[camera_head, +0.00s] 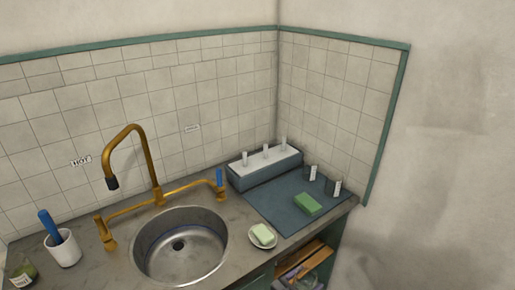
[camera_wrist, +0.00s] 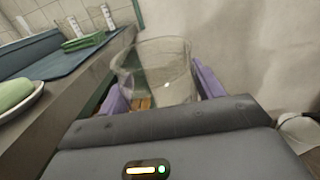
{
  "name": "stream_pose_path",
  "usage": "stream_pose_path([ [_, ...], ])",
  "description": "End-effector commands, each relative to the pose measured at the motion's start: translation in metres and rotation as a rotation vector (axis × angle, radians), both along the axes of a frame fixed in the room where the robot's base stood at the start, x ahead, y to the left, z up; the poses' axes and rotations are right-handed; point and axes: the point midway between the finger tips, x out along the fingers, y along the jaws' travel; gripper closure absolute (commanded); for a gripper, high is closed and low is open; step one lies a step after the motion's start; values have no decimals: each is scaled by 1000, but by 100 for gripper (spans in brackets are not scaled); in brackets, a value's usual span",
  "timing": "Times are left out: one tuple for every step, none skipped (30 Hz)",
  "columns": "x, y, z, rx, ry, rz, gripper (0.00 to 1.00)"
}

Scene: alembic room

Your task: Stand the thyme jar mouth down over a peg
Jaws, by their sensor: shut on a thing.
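My gripper (camera_wrist: 161,88) shows in the wrist view, its two purple fingers shut on a clear glass jar (camera_wrist: 156,62). The jar looks empty, and I see through it. No label shows on it, so I cannot read whether it is thyme. I cannot tell which end is its mouth. It is held off the counter, beyond the front edge. In the head view, a peg rack (camera_head: 264,170) with a white top and three upright pegs (camera_head: 265,150) stands against the back wall. All three pegs are bare.
An open shelf (camera_head: 305,262) lies below.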

Motion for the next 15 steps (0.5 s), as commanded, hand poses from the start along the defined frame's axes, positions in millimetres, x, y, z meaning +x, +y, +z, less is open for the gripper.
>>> stream_pose_path([
  [0,0,0,0,0,1,64],
  [0,0,0,0,0,1,64],
  [0,0,0,1,-1,1,64],
  [0,0,0,1,-1,0,64],
  [0,0,0,1,-1,0,64],
  [0,0,0,1,-1,0,64],
  [0,0,0,1,-1,0,64],
  [0,0,0,1,-1,0,64],
  [0,0,3,1,-1,0,64],
  [0,0,5,1,-1,0,64],
  [0,0,9,1,-1,0,64],
  [0,0,13,1,-1,0,64],
  [0,0,17,1,-1,0,64],
  [0,0,20,1,-1,0,64],
  [0,0,22,1,-1,0,64],
])
